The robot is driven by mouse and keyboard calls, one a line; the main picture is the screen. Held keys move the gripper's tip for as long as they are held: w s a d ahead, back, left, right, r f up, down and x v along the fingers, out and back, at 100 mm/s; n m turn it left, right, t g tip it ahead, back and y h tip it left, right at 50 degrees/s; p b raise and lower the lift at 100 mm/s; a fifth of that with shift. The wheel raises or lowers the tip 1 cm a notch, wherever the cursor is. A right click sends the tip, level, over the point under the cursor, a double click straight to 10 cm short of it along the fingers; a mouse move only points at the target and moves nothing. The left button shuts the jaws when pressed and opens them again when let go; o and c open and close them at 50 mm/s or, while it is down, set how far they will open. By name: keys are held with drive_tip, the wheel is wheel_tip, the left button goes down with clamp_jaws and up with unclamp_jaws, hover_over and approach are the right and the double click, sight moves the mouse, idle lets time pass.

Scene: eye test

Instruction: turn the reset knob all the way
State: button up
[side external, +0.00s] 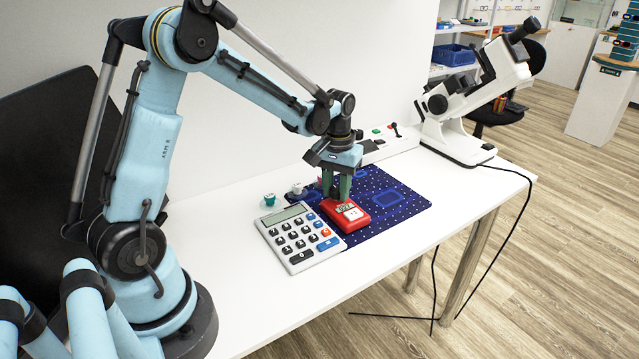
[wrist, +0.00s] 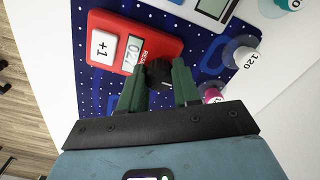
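The red counter (side external: 346,215) lies on the dark blue dotted mat (side external: 415,199). In the wrist view the counter (wrist: 113,25) shows a white +1 button (wrist: 103,46), a small display (wrist: 133,53) and the word RESET. The black reset knob (wrist: 160,73) is at the counter's edge beside that word, with a pale mark on its lower part. My gripper (side external: 338,194) reaches down to the counter. In the wrist view its green fingers (wrist: 159,76) stand on both sides of the knob, with no clear gap.
A calculator (side external: 300,238) lies left of the counter. Small numbered containers, one teal (side external: 269,199), one pale (side external: 297,188) and one pink (wrist: 211,94), stand close behind. A white switch box (side external: 388,146) and a white microscope (side external: 466,98) are farther right. The table's front is clear.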

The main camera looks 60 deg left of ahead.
sight(337, 188)
drive_tip(key=shift+c, duration=0.3)
drive_tip(key=m, duration=0.6)
drive_tip(key=shift+m, duration=0.3)
drive_tip(key=m, duration=0.6)
drive_tip(key=shift+m, duration=0.3)
drive_tip(key=o, duration=0.9)
drive_tip(key=shift+r, duration=3)
